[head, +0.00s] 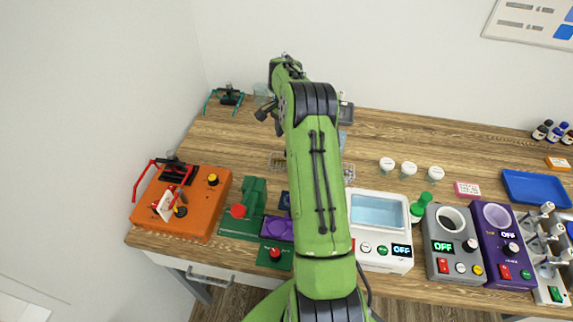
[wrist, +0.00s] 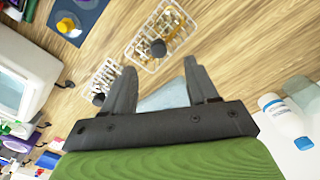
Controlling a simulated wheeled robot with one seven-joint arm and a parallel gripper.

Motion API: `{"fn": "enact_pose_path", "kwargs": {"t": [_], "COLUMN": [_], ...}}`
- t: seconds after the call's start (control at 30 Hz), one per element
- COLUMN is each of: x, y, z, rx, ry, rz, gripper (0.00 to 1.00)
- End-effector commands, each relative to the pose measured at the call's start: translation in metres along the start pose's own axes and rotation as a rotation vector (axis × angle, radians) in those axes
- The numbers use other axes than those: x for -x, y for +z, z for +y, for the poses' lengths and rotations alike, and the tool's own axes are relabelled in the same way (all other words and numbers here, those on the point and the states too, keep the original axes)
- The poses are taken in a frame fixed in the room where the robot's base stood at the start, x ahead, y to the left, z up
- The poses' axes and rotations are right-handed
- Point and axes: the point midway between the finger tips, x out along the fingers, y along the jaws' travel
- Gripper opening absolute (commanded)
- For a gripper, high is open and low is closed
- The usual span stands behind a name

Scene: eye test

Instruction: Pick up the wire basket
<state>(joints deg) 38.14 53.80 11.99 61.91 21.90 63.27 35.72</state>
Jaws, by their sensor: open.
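Two white wire baskets show in the wrist view. One wire basket (wrist: 148,58) is beyond the fingertips at the top middle and holds brass-coloured pieces and a dark round knob. The other wire basket (wrist: 92,90) is beside the left finger, which partly hides it. My gripper (wrist: 163,70) is open, with nothing seen held between its fingers. My fingers cannot be made out in the head view.
A pale blue thing (wrist: 168,97) lies below the gap between my fingers. A white bottle (wrist: 285,120) is at the right in the wrist view. A white water bath (head: 380,237), an orange box (head: 190,222) and several small jars stand on the wooden table (head: 440,140).

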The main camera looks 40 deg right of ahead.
Motion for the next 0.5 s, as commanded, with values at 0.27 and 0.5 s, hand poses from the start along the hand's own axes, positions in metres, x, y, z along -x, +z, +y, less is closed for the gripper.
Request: {"fn": "enact_pose_path", "kwargs": {"t": [0.27, 0.5], "x": [-0.041, -0.079], "y": [0.001, 0.002], "z": [0.002, 0.004], "rx": [0.001, 0.001], "ry": [0.001, -0.001], "rz": [-0.002, -0.001], "gripper": [0.58, 0.58]}}
